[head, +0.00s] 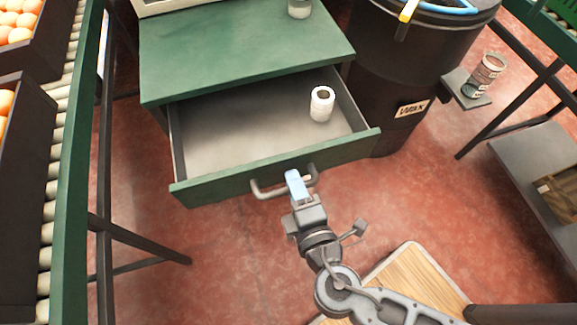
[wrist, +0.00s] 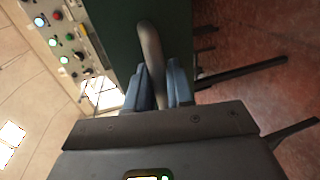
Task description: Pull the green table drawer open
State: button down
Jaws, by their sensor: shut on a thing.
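The green table (head: 240,45) stands at the top middle of the head view. Its drawer (head: 220,177) is pulled well out, with the grey inside showing. A white roll (head: 321,104) stands upright in the drawer at the right. The curved metal handle (head: 265,190) is on the drawer front; it also shows in the wrist view (wrist: 150,48). My gripper (head: 296,183) is shut on the handle, its blue fingers (wrist: 159,88) on either side of the bar in the wrist view.
A dark barrel (head: 375,70) labelled "Wax" stands right of the drawer. A roller conveyor (head: 62,130) with crates of oranges (head: 18,30) runs along the left. A grey bench (head: 535,160) is at the right. A wooden-topped board (head: 415,280) lies below my arm.

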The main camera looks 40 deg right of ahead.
jog(key=shift+s+a, duration=0.15)
jog(key=shift+s, duration=0.5)
jog(key=c, duration=1.2)
grip_release()
jog(key=v, duration=0.7)
jog(key=shift+s+a, duration=0.15)
jog(key=shift+s, duration=0.2)
